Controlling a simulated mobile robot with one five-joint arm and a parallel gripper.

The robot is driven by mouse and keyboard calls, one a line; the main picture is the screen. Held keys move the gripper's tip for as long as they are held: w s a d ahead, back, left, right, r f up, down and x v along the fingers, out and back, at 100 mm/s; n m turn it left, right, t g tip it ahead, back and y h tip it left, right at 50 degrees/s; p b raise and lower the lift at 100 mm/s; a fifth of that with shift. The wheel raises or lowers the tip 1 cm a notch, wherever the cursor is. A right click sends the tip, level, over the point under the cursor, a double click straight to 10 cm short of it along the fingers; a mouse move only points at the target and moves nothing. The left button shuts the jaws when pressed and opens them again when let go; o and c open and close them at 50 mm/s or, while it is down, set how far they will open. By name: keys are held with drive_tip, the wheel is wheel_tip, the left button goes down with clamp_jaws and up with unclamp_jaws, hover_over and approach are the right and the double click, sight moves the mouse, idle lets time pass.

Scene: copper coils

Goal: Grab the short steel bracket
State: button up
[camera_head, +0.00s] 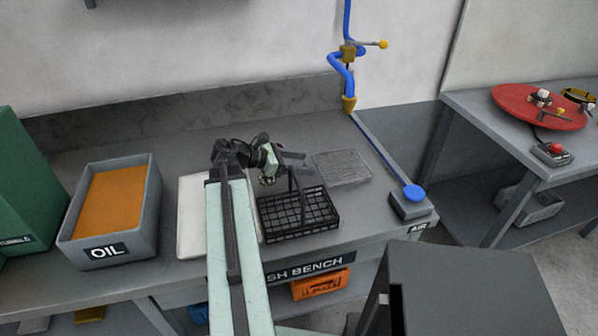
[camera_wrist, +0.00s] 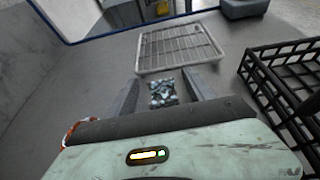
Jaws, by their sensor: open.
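In the wrist view a small speckled blue-grey metallic piece (camera_wrist: 162,93) lies on the grey bench top between my fingers. It may be the short steel bracket, but its shape is too small and blurred to be sure. My gripper (camera_wrist: 160,78) is open, with one finger on each side of this piece; I cannot tell whether either touches it. In the head view my gripper (camera_head: 296,162) is over the bench behind the black basket, and I cannot make out the bracket there.
A black wire basket (camera_head: 325,222) with a raised handle stands close to my gripper, also on the right in the wrist view (camera_wrist: 262,88). A flat wire rack (camera_head: 342,166) lies beyond. The oil tub (camera_head: 152,205) and a pale tray (camera_head: 190,235) are left. A blue-capped air unit (camera_head: 409,207) is right.

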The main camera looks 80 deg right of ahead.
clamp_jaws()
drive_tip(key=shift+r, duration=0.15)
wheel_tip(320, 180, up, 10)
drive_tip(key=p, duration=1)
